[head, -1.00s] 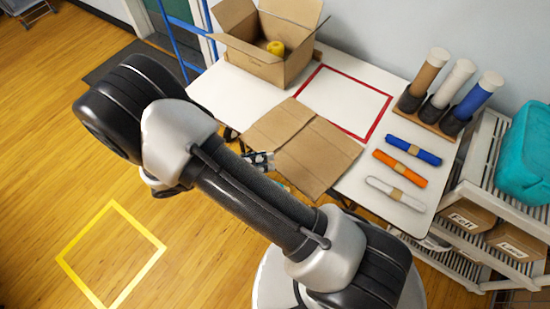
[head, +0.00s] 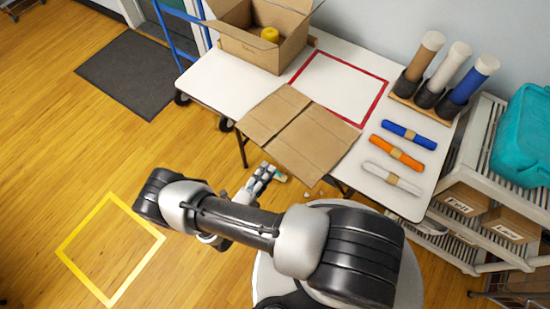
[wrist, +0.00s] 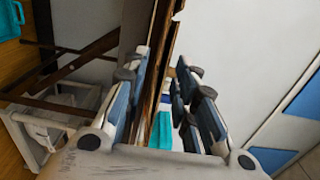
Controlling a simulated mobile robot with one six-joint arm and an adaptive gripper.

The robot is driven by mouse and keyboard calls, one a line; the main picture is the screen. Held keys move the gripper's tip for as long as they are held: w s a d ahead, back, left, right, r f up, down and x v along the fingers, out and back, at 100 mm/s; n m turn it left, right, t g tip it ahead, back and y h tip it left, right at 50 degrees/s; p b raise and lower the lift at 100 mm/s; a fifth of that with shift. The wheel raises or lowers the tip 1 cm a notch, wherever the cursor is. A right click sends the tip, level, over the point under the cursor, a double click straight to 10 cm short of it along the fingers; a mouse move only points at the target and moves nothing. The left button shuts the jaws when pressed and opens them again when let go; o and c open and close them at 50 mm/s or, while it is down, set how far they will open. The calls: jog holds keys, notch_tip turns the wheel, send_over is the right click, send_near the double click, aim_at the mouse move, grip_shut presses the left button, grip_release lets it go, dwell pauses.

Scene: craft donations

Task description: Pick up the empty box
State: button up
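An open cardboard box (head: 250,52) stands at the back left of the white table, flaps up. It is not empty: a yellow object (head: 269,34) sits inside. A flattened cardboard piece (head: 295,132) lies at the table's front and juts past its edge. My gripper (head: 274,176) is off the front edge, below and left of the flat cardboard's near corner. The wrist view shows its fingers (wrist: 160,85) spread apart. Brown edges and a small teal patch show between them; I cannot tell whether anything touches them.
A red outlined rectangle (head: 376,119) on the table is bare. Blue, orange and white rolls lie at right, with upright rolls behind. A white shelf cart (head: 484,140) carries a teal bin (head: 525,135). A yellow square (head: 75,279) marks open floor at left.

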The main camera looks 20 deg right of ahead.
aim_at(276, 158)
jog(key=x, duration=0.6)
jog(key=shift+w+d, duration=0.15)
jog(key=shift+f, duration=0.1)
grip_shut()
dwell(0.8)
notch_tip(276, 158, up, 3)
jog(key=shift+f+p, duration=0.1)
jog(key=shift+p, duration=0.9)
jog(key=shift+f, duration=0.1)
